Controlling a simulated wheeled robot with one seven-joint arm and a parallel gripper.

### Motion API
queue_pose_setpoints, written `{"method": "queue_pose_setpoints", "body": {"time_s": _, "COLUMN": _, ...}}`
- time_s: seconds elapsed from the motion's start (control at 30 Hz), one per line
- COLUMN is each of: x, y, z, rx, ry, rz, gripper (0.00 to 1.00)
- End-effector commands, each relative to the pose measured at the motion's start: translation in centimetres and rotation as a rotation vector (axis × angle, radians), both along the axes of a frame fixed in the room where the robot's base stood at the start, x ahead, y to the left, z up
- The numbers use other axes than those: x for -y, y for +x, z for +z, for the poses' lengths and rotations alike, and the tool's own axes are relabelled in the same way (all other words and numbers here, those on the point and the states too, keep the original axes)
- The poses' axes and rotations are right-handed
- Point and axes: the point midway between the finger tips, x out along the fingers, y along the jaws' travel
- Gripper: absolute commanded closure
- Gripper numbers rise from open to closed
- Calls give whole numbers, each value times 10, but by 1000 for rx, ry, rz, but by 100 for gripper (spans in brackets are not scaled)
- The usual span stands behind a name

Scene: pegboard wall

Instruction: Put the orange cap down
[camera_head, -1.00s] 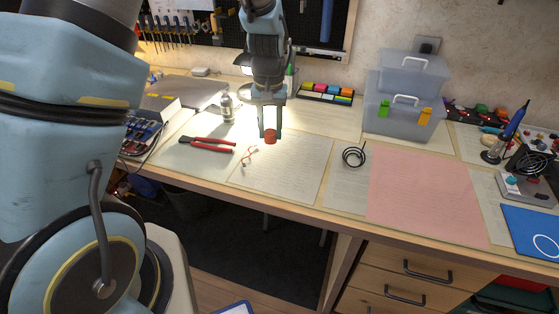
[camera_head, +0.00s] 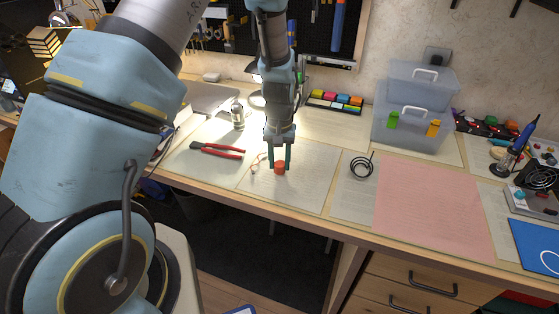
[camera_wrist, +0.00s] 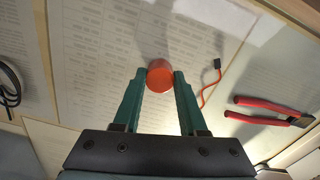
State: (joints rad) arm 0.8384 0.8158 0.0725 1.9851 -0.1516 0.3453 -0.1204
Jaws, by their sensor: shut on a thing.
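The orange cap (camera_head: 280,168) is a short red-orange cylinder low over a white paper sheet on the bench. In the wrist view the cap (camera_wrist: 160,74) sits between the tips of my two green fingers. My gripper (camera_head: 279,164) is shut on it and points down. I cannot tell whether the cap's underside touches the sheet. The sheet (camera_head: 310,190) lies flat under it.
Red-handled pliers (camera_head: 218,150) lie to the left, with a thin red wire (camera_wrist: 208,88) nearer the cap. A black cable coil (camera_head: 361,168) lies to the right, before a pink sheet (camera_head: 430,205). Clear plastic boxes (camera_head: 412,128) stand behind. Bare paper surrounds the cap.

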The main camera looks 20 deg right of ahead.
Motion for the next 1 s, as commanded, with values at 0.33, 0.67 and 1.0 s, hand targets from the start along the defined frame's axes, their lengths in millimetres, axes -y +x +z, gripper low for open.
{"method": "queue_pose_setpoints", "body": {"time_s": 0.33, "x": 0, "y": 0, "z": 0, "rx": 0, "ry": 0, "rz": 0, "gripper": 29}}
{"method": "queue_pose_setpoints", "body": {"time_s": 0.67, "x": 1, "y": 1, "z": 9, "rx": 1, "ry": -2, "rz": 0, "gripper": 29}}
{"method": "queue_pose_setpoints", "body": {"time_s": 1.0, "x": 1, "y": 0, "z": 71, "rx": 3, "ry": -4, "rz": -1, "gripper": 29}}
